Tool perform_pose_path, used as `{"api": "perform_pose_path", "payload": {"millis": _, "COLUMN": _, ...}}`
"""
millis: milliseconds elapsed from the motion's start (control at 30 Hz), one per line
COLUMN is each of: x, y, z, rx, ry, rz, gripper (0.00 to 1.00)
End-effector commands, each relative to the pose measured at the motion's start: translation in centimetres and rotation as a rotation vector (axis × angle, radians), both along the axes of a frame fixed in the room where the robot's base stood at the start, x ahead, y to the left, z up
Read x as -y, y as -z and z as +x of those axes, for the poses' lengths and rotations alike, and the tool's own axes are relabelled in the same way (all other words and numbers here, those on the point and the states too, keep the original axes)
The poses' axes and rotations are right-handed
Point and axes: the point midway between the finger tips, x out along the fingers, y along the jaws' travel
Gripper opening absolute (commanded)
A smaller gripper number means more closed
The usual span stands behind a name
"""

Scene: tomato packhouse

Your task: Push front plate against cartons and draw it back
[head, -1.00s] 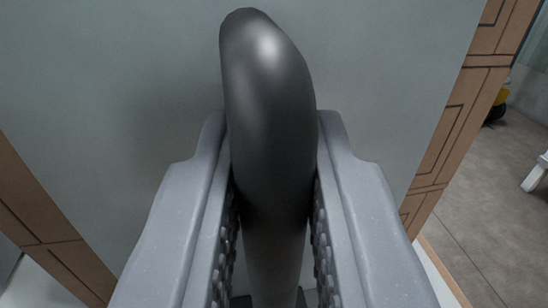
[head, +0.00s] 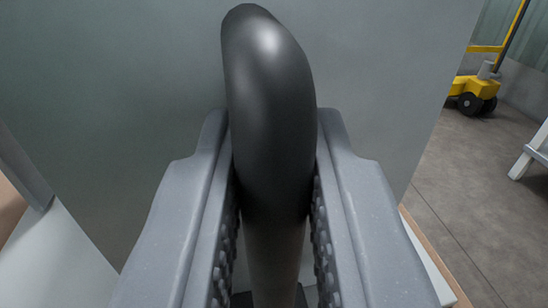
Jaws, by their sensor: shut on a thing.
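The grey front plate (head: 150,90) fills most of the head view, standing upright ahead of me. A dark, rounded handle (head: 268,110) rises in front of it in the middle of the view. My gripper (head: 275,210) is shut on the handle, with a textured finger pad on each side of it. No carton stack shows beside the plate's right edge. Whatever stands behind the plate is hidden by it.
A white surface with a brown edge (head: 428,250) lies low at the right. At the right, the concrete floor (head: 455,170) is open, with a yellow wheeled machine (head: 473,92) and a white stand leg (head: 527,155) on it. A grey post (head: 22,165) is at the left.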

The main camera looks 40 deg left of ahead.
Motion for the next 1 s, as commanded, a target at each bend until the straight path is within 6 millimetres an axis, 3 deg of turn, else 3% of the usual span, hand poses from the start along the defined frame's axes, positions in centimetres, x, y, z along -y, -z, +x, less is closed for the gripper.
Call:
{"api": "perform_pose_path", "payload": {"millis": 67, "x": 0.2, "y": 0.3, "z": -0.1, "rx": -0.007, "ry": 0.004, "rz": -0.002, "gripper": 0.00}}
{"api": "perform_pose_path", "payload": {"millis": 100, "x": 0.2, "y": 0.3, "z": -0.1, "rx": -0.008, "ry": 0.004, "rz": -0.001, "gripper": 0.19}}
{"api": "perform_pose_path", "payload": {"millis": 167, "x": 0.3, "y": 0.3, "z": 0.0, "rx": -0.008, "ry": 0.004, "rz": -0.001, "gripper": 0.35}}
{"api": "perform_pose_path", "payload": {"millis": 567, "x": 0.5, "y": 0.1, "z": -0.4, "rx": -0.004, "ry": 0.003, "rz": -0.001, "gripper": 0.36}}
{"api": "perform_pose_path", "payload": {"millis": 1000, "x": 5.2, "y": 0.2, "z": -6.1, "rx": -0.007, "ry": 0.005, "rz": -0.002, "gripper": 0.36}}
